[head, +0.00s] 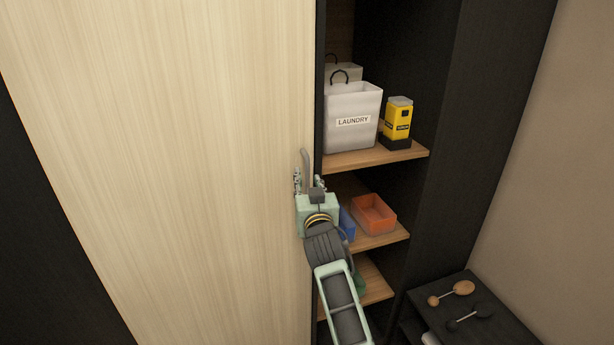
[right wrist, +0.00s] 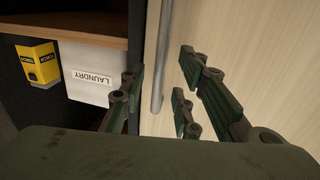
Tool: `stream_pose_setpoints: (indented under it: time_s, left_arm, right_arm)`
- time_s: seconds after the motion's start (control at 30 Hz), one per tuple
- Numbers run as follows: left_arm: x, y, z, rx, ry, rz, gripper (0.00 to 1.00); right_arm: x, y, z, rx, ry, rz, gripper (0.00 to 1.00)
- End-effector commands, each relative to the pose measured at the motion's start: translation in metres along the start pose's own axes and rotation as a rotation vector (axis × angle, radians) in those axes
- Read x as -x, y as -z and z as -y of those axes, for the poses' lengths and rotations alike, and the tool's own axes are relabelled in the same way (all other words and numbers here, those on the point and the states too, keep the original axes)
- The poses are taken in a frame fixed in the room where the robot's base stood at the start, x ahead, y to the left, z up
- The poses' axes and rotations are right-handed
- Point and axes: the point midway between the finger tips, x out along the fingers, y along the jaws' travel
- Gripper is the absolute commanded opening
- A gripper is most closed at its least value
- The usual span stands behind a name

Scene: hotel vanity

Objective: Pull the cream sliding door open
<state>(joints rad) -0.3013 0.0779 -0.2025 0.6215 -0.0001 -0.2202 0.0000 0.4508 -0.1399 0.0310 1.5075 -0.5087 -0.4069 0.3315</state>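The cream sliding door (head: 170,150) fills the left of the head view, and open shelves show past its right edge. Its grey vertical bar handle (head: 305,160) is near that edge; the handle also shows in the right wrist view (right wrist: 161,60). My right gripper (head: 309,184) is at the handle, its body hiding the handle's lower part. In the right wrist view its fingers (right wrist: 156,98) are spread apart, with the handle between them in the picture and space on both sides. I cannot tell how deep the handle is between them. My left gripper is out of view.
Right of the door, the shelves hold a white laundry bin (head: 352,115), a yellow-and-black box (head: 398,117) and an orange tray (head: 373,214). A dark side table (head: 480,320) with two brushes stands at lower right, beside a beige wall (head: 560,180).

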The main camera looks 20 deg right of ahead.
Motion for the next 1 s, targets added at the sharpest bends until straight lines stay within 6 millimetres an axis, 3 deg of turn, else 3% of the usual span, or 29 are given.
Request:
stream_pose_setpoints:
  time_s: [0.23, 0.63, 1.0]
  left_arm:
    - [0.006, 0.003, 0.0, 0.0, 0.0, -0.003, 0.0]
    - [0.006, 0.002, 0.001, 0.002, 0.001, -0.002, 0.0]
    - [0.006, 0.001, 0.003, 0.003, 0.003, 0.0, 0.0]
  right_arm:
    - [-0.023, 0.001, 0.0, 0.0, 0.0, 0.0, 0.29]
    - [-0.028, 0.0, 0.0, 0.0, 0.001, 0.0, 0.29]
    - [-0.028, -0.001, 0.0, 0.0, 0.001, 0.0, 0.0]
